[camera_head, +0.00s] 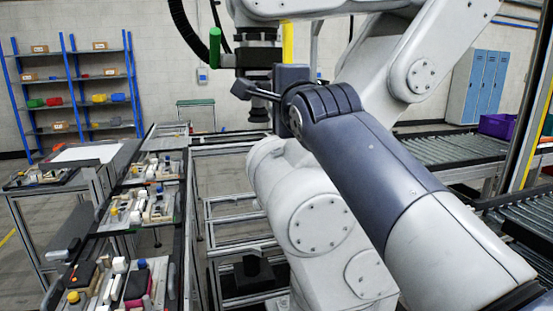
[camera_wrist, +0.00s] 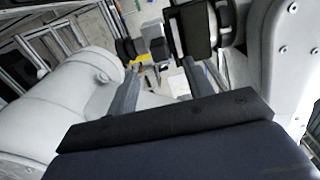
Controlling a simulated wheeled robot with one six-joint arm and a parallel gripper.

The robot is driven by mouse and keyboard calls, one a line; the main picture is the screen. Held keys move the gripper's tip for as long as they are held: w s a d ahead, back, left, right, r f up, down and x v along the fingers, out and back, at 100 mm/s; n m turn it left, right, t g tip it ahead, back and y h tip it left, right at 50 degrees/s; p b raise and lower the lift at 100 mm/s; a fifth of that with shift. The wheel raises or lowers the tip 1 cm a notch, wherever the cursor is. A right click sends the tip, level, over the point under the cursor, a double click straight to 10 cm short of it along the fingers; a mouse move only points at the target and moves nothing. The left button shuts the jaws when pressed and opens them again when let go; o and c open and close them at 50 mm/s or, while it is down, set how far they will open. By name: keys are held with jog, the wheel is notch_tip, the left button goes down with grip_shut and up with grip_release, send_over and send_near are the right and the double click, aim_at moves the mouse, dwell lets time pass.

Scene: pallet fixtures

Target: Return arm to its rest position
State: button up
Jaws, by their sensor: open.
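My gripper (camera_wrist: 160,82) is open in the wrist view. Its two grey fingers stand apart on either side of the picture's middle, and nothing is held between them. In the head view my white and dark blue arm is folded up across the middle and right. Dark parts at its wrist end show left of centre, but the fingers cannot be made out clearly there. In the wrist view my own white arm links fill both sides close to the gripper.
Pallet fixtures with small parts (camera_head: 152,207) stand on a line at the left. A metal frame (camera_head: 228,215) stands beside it. Shelves with bins (camera_head: 76,98) are at the back left. A roller conveyor (camera_head: 452,150) and a purple crate (camera_head: 497,126) are at the right.

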aim_at(266, 86)
jog(key=p+x, duration=0.3)
jog(key=x, duration=0.3)
jog(key=shift+w+a, duration=0.1)
jog(key=shift+w, duration=0.2)
jog(key=shift+w+r+p, duration=0.2)
jog(key=shift+r+p, duration=0.05)
jog(key=shift+p, duration=0.35)
jog(key=v, duration=0.5)
jog(key=shift+s+f, duration=0.2)
jog(key=shift+s, duration=0.2)
